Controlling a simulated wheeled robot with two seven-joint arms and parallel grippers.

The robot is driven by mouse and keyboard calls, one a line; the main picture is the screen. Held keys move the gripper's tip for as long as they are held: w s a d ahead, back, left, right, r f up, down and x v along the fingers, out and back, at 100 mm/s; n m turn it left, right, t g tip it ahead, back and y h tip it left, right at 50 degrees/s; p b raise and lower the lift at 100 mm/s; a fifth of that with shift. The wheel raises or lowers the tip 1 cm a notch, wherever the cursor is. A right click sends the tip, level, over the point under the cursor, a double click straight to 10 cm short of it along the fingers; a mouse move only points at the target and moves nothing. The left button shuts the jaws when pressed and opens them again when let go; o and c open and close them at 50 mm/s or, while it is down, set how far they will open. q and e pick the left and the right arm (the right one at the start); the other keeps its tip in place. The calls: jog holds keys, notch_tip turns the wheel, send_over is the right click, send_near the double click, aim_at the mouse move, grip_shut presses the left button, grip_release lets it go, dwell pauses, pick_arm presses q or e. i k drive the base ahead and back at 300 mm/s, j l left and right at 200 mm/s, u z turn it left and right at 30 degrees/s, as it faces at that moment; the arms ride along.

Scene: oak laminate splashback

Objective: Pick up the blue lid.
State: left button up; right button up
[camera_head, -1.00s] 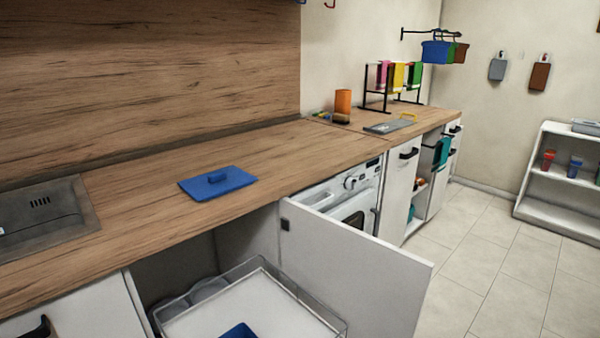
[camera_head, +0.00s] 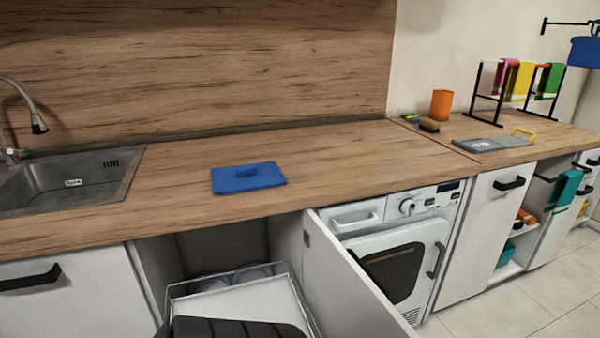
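The blue lid (camera_head: 262,181) lies flat on the wooden countertop (camera_head: 340,148), right of the sink and near the counter's front edge. It is a thin rectangle with a raised handle bar on top. Nothing touches or covers it. Neither of my grippers' fingers show in the head view.
A metal sink (camera_head: 70,183) with a faucet (camera_head: 28,108) is at the left. Below the lid, a pull-out wire tray (camera_head: 262,295) and an open cabinet door (camera_head: 350,285) stick out. A washing machine (camera_head: 400,250) stands right. The counter around the lid is clear.

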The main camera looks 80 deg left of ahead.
aim_at(231, 179)
jog(key=i+u, duration=0.2)
jog(key=i, duration=0.25)
jog(key=i+l+u, duration=0.15)
jog(key=i, duration=0.25)
jog(key=i+l+u, duration=0.2)
jog(key=i, duration=0.2)
jog(key=i+l+u, duration=0.15)
jog(key=i, duration=0.3)
jog(key=i+u, duration=0.15)
jog(key=u, duration=0.25)
jog(key=i+u, duration=0.15)
jog(key=u, duration=0.25)
jog(key=i+u, duration=0.15)
jog(key=u, duration=0.25)
jog(key=i+l+u, duration=0.15)
jog(key=u, duration=0.25)
jog(key=i+l+u, duration=0.15)
jog(key=u, duration=0.25)
jog(key=i+u, duration=0.1)
jog(key=u, duration=0.35)
jog(key=l+u, duration=0.15)
jog(key=u, duration=0.25)
jog(key=i+l+u, duration=0.1)
jog(key=u, duration=0.35)
jog(key=i+l+u, duration=0.1)
jog(key=u, duration=0.35)
jog(key=l+u, duration=0.2)
jog(key=u, duration=0.25)
jog(key=l+u, duration=0.15)
jog(key=u, duration=0.25)
